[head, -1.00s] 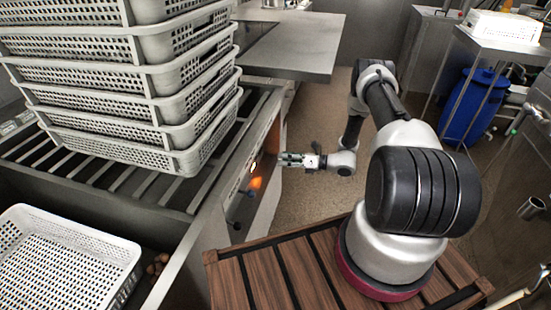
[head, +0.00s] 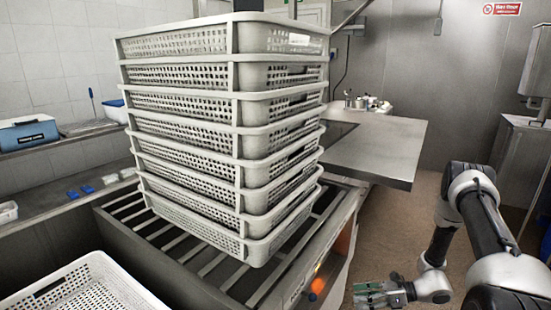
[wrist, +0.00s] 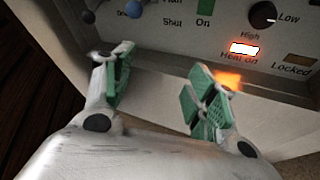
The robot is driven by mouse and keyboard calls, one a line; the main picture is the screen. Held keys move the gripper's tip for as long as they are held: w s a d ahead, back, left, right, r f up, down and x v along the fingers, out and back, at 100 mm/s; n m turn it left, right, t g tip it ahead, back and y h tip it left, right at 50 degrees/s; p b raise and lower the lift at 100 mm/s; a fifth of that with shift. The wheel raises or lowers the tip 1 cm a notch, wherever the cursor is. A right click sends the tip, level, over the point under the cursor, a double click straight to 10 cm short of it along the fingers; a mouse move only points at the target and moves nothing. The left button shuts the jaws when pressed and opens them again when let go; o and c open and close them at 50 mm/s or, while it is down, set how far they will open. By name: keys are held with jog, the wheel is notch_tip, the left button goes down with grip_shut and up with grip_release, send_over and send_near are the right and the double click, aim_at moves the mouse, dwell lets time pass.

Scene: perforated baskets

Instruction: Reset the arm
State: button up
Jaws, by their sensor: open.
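My gripper (head: 382,291) is at the lower right of the head view, in front of the machine's side panel and apart from it. Its green-padded fingers are spread with nothing between them, which the wrist view also shows (wrist: 163,88). The wrist view shows the control panel (wrist: 215,40) just beyond the fingertips, with knobs, a lit "Heat on" lamp (wrist: 244,48) and an orange glow near the right finger. My arm (head: 480,215) bends down from the right edge to the gripper.
A tall stack of white perforated baskets (head: 190,136) stands on the slatted metal rack (head: 150,235). Another white basket (head: 85,285) sits at the lower left. A grey counter (head: 385,150) juts out behind. Open floor (head: 425,200) lies between the counter and my arm.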

jog(key=s+d+r+n+h, duration=0.2)
jog(key=s+r+n+h, duration=0.2)
jog(key=r, duration=1.2)
jog(key=s+d+r+n+t+h, duration=0.1)
jog(key=s+r+n+h, duration=0.4)
jog(key=s+r+n, duration=0.6)
jog(key=s+d+r+n+h, duration=0.3)
jog(key=s+r+n+h, duration=0.2)
jog(key=r, duration=1.8)
jog(key=s+n, duration=0.3)
jog(key=n, duration=0.1)
jog(key=shift+s+d, duration=0.25)
jog(key=shift+d, duration=0.05)
